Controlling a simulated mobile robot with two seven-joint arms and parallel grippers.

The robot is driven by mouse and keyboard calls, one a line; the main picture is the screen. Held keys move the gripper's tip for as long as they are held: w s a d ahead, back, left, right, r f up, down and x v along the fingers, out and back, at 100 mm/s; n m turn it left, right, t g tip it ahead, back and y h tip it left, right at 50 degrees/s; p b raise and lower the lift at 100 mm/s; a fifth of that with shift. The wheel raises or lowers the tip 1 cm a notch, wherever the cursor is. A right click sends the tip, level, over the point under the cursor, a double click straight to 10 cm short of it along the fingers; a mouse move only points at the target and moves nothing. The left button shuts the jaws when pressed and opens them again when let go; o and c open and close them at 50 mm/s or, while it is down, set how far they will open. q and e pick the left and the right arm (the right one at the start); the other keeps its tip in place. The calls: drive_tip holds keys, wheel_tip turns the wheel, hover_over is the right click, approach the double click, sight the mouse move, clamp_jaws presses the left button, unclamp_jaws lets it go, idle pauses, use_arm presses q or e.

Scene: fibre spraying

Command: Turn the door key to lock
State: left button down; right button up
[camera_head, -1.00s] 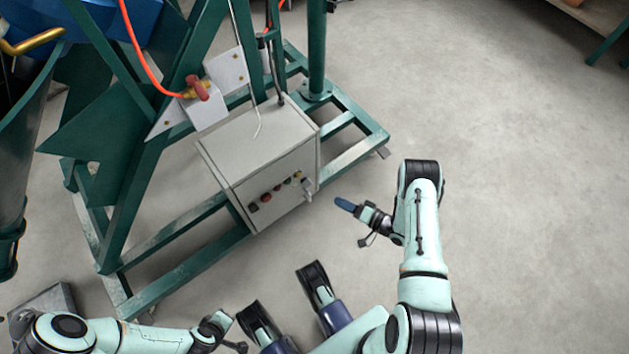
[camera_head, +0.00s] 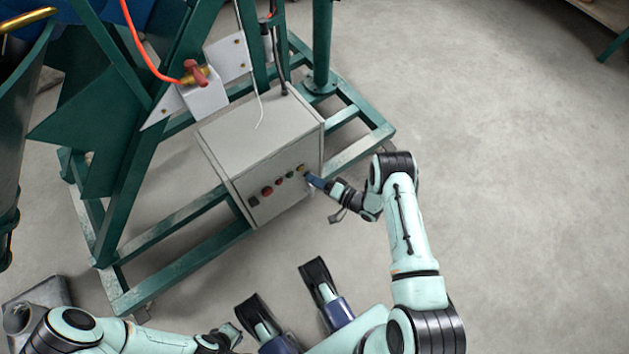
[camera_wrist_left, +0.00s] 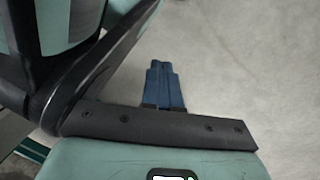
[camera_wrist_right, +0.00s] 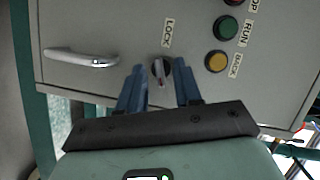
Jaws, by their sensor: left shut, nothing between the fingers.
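The door key (camera_wrist_right: 160,74) is a dark rotary switch with a silver grip on the light grey control box (camera_head: 258,132); the right wrist view shows it beside a LOCK label (camera_wrist_right: 168,33). My right gripper (camera_head: 313,181) is at the box's front panel. Its blue fingers are open, one on each side of the key, and I cannot tell whether they touch it. The key is hidden or too small to make out in the head view. My left gripper (camera_wrist_left: 161,66) is shut and empty, pointing at bare floor, low and away from the box.
A green RUN button (camera_wrist_right: 227,27) and a yellow BACK button (camera_wrist_right: 217,61) sit right of the key. A silver handle (camera_wrist_right: 82,58) is left of it. The green frame (camera_head: 170,262) surrounds the box. Floor (camera_head: 500,190) at right is clear.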

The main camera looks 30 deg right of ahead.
use_arm(q)
drive_tip(key=shift+s, duration=0.15)
use_arm(e)
drive_tip(key=shift+w+a, duration=0.1)
drive_tip(key=shift+w, duration=0.15)
clamp_jaws()
